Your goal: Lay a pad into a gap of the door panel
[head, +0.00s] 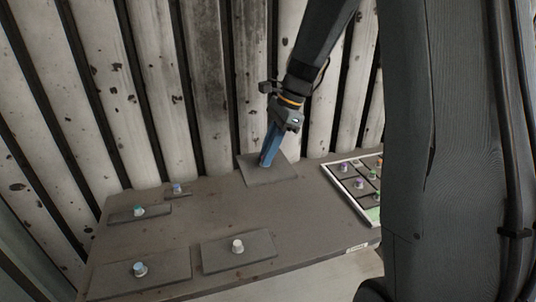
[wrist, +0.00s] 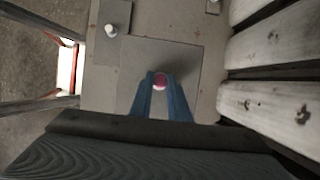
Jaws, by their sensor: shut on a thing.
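My gripper (head: 264,164) is shut on the knob of a square grey pad (head: 283,174) near the back of the table. In the wrist view the fingers close around a pink knob (wrist: 160,83) on this pad (wrist: 140,58). The pad overlaps the table's back edge in the head view; I cannot tell how far it is above the top. The door panel (head: 337,191) is a light-framed board at the table's right, holding several dark pieces with coloured knobs. A green patch (head: 373,214) shows at its front. My arm hides its right part.
A ribbed, stained wall (head: 210,90) stands right behind. Bare tabletop lies between pads and panel.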

